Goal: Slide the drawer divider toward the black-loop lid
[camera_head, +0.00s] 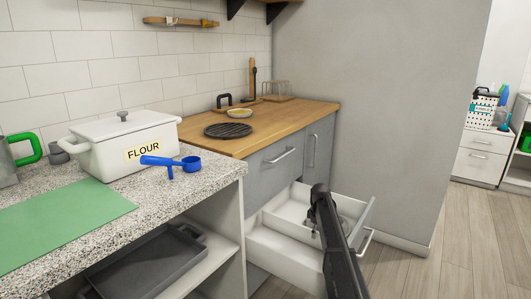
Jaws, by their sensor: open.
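An open white drawer (285,252) extends from the grey cabinet at lower right. My gripper (314,232) is open, pointing down over the drawer, with my dark arm coming from the bottom edge. The arm and gripper hide part of the drawer's inside. Pale walls show in the drawer, but I cannot tell which is the divider. A black loop handle (224,98) on a brown base stands at the back of the wooden counter; it may be the black-loop lid. I cannot tell whether the gripper touches anything.
A speckled counter (215,170) at left bears a white FLOUR pot (125,145), blue scoop (172,163) and green mat (60,222). The wooden counter (290,110) holds a black trivet (228,130). A grey wall (380,100) stands behind the drawer; open floor lies right.

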